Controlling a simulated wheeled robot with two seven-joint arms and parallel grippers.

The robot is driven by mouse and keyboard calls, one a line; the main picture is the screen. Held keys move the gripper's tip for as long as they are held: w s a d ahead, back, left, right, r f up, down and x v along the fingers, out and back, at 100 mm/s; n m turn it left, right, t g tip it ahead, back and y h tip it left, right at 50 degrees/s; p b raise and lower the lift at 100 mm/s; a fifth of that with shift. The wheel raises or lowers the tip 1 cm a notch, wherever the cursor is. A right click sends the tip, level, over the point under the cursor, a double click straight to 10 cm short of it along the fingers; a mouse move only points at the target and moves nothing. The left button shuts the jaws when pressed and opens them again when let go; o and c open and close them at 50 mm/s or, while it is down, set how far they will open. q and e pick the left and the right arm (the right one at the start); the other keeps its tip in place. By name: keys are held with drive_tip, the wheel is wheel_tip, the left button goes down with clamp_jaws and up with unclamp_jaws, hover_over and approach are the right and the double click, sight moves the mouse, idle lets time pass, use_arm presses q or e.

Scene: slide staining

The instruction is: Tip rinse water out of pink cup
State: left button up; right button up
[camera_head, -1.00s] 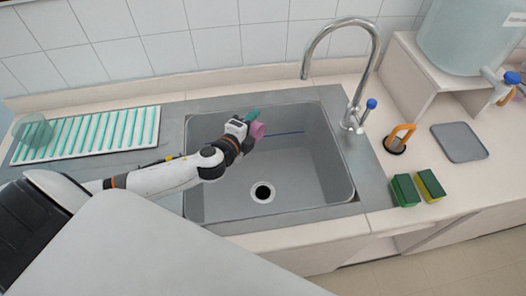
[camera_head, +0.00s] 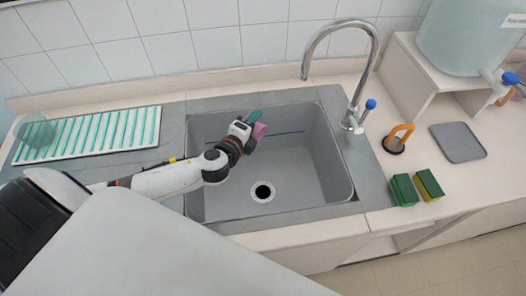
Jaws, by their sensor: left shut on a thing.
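The pink cup (camera_head: 259,131) is small in the head view, over the left back part of the grey sink (camera_head: 310,165). It is tilted. My left gripper (camera_head: 250,125) is shut on the cup, and its arm comes in over the sink's left edge. A teal shape (camera_head: 254,115) shows right beside the cup at the gripper; I cannot tell what it is. The inside of the cup and any water in it are hidden. My right gripper is not in view.
The drain (camera_head: 262,191) is in the sink floor. A curved tap (camera_head: 350,120) stands at the sink's right. A striped drying tray (camera_head: 90,138) with a clear bowl (camera_head: 35,131) lies left. Sponges (camera_head: 404,190) and an orange-handled tool (camera_head: 398,139) sit right.

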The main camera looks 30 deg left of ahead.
sight(263, 125)
use_arm(q)
drive_tip(key=shift+d+r+m+p, duration=0.25)
drive_tip(key=shift+d+m+p, duration=0.05)
drive_tip(key=shift+m, duration=0.4)
idle(0.5)
drive_tip(key=shift+s+d+r+m+t+y, duration=0.1)
drive_tip(key=shift+d+r+m+t+y, duration=0.1)
drive_tip(key=shift+m+y, duration=0.25)
drive_tip(key=shift+d+r+m+t+y, duration=0.1)
drive_tip(key=shift+d+m+t+y, duration=0.15)
drive_tip(key=shift+m, duration=0.4)
idle(0.5)
drive_tip(key=shift+d+r+m+t+y+p, duration=0.2)
drive_tip(key=shift+d+m+t+y+p, duration=0.2)
drive_tip(key=shift+m, duration=0.6)
idle(0.7)
drive_tip(key=shift+s+d+m+t, duration=0.2)
drive_tip(key=shift+d+m, duration=0.3)
drive_tip(key=shift+m, duration=0.5)
idle(0.5)
drive_tip(key=shift+r, duration=0.1)
idle(0.7)
